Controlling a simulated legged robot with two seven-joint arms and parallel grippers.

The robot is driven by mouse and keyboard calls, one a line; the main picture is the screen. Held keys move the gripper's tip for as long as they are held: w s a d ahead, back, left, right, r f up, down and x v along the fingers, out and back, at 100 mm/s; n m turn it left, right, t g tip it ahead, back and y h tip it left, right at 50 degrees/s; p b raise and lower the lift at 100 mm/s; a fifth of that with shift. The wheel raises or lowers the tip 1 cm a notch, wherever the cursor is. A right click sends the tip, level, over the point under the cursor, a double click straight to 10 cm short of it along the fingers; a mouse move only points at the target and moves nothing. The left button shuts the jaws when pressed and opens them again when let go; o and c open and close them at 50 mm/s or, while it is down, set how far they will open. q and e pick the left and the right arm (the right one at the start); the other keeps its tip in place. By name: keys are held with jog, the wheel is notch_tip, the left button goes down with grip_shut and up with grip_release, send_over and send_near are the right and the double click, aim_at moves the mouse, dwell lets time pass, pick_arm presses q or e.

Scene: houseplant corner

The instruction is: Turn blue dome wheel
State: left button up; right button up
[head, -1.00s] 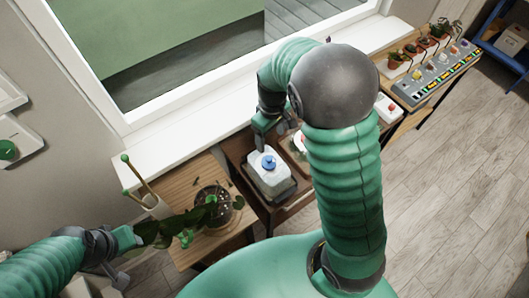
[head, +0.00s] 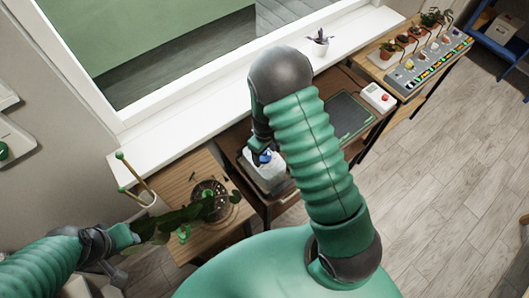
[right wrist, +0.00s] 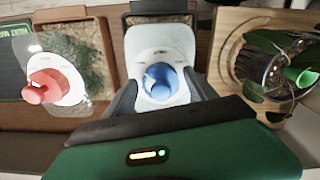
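The blue wheel (right wrist: 160,81) sits on a pale round dial on top of a white box (right wrist: 157,46). In the head view the wheel (head: 264,156) is partly covered by my right gripper (head: 258,150), which is above the box (head: 266,176). In the right wrist view my right gripper (right wrist: 160,88) is open, with one finger on each side of the wheel. Gaps show between the fingers and the wheel, so it is not gripped. My left gripper (head: 122,243) is at the lower left by the plant's leaves; its fingers are unclear.
A red knob (right wrist: 42,86) on a pale dial is left of the box in the wrist view. A potted plant (head: 209,200) stands on a wooden table beside the box. A white device with a red button (head: 377,97) and a control panel (head: 430,64) are farther right.

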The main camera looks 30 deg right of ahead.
jog(key=c, duration=1.2)
jog(key=shift+r+m, duration=0.1)
jog(key=shift+m, duration=0.8)
jog(key=m+p, duration=0.1)
jog(key=m, duration=0.2)
jog(key=shift+a, duration=0.1)
jog(key=m+p, duration=0.1)
jog(key=m, duration=0.4)
jog(key=shift+p, duration=0.35)
jog(key=m+p, duration=0.1)
jog(key=m, duration=0.4)
jog(key=shift+a+m+p, duration=0.1)
jog(key=shift+m+p, duration=0.2)
jog(key=shift+m, duration=0.1)
jog(key=shift+w+m+p, duration=0.15)
jog(key=shift+m+p, duration=0.45)
jog(key=shift+m, duration=1.6)
